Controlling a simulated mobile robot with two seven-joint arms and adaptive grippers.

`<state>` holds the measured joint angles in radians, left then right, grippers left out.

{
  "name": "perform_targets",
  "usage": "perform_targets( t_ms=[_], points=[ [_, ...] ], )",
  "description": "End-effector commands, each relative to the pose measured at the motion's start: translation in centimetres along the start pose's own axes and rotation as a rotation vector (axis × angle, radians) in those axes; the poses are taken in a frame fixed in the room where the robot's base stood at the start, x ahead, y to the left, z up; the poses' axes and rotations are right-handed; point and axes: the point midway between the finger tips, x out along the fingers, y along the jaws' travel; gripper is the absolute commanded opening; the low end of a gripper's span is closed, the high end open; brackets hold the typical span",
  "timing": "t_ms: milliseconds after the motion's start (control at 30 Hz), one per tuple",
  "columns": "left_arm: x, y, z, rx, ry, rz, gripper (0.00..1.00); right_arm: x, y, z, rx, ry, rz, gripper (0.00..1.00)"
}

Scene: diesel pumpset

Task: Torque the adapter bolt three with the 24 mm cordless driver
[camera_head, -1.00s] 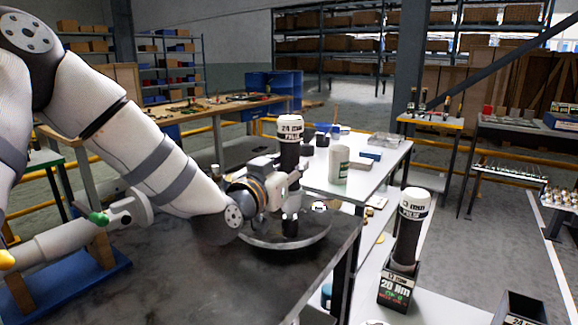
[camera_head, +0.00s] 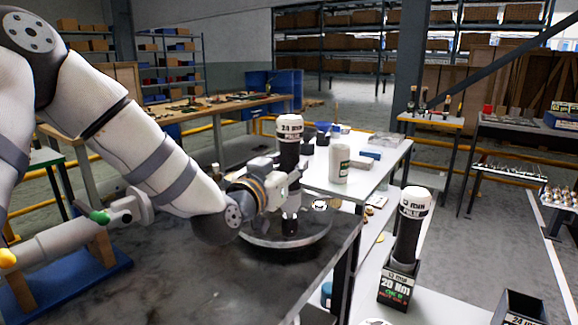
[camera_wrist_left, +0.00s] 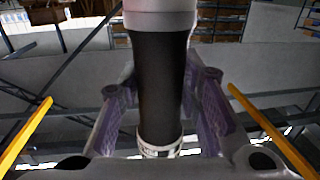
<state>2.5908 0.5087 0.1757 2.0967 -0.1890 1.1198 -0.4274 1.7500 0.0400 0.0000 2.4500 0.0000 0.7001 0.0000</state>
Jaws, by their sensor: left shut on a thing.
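The 24 mm cordless driver (camera_head: 289,150) is a black cylinder with a white, lettered cap. It stands upright in my left gripper (camera_head: 296,182), which is shut around its body. Its lower end is over the round metal adapter plate (camera_head: 262,241) on the dark table. I cannot tell whether it sits on a bolt. One shiny bolt-like piece (camera_head: 320,205) shows on the plate just right of the driver. In the left wrist view the driver's black body (camera_wrist_left: 160,85) stands between both fingers. Bolt three cannot be singled out. My right gripper is not in view.
A second driver (camera_head: 411,228) with a white cap stands in a black holder marked 20 Nm (camera_head: 398,288) at the right. An empty black holder (camera_head: 521,308) is at the lower right. A white bottle (camera_head: 340,163) stands on the white table behind. A grey pipe (camera_head: 68,245) lies left.

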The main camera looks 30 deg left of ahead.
Motion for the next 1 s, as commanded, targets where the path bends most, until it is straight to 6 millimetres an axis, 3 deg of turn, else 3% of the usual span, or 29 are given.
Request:
perform_targets(
  t_ms=[367,1000],
  points=[
    [0.0,0.0,0.2,0.001,-0.007,0.000,0.00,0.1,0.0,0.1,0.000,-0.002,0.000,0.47],
    [0.0,0.0,-5.5,0.001,0.005,-0.001,0.00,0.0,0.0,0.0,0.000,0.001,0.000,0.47]
  ],
)
